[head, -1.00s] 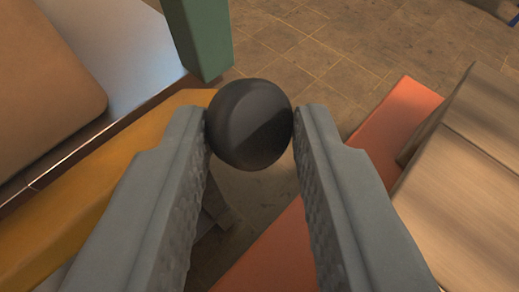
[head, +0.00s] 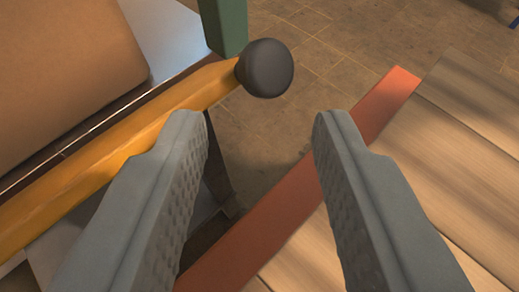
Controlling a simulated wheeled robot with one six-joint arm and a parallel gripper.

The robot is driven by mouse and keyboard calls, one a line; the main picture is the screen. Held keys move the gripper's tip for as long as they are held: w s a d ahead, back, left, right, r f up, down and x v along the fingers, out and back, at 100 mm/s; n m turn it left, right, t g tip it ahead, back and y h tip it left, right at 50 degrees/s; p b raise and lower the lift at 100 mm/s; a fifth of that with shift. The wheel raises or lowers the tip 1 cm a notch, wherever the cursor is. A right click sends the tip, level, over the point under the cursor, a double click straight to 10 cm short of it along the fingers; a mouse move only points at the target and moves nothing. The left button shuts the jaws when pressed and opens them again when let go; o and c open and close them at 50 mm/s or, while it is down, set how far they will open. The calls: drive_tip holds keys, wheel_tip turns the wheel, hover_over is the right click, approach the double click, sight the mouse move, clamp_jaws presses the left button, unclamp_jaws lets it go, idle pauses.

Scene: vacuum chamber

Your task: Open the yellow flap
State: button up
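The yellow flap (head: 95,185) shows as a long orange-yellow bar or panel edge running from the lower left up to the top middle. A round black knob (head: 265,68) sits at its upper right end. My gripper (head: 262,120) is open and empty. Its two grey fingers point up the picture, with the knob just beyond the fingertips and apart from them. The left finger covers part of the flap's lower side.
A brown padded block (head: 65,70) lies on a pale surface at upper left. A green post (head: 225,25) stands behind the knob. A red-orange strip (head: 385,100) and wooden planks (head: 465,140) fill the right. Tiled floor (head: 340,60) shows beyond.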

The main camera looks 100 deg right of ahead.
drive_tip(key=v, duration=1.1)
drive_tip(key=shift+a, duration=0.4)
drive_tip(key=shift+s+r, duration=0.1)
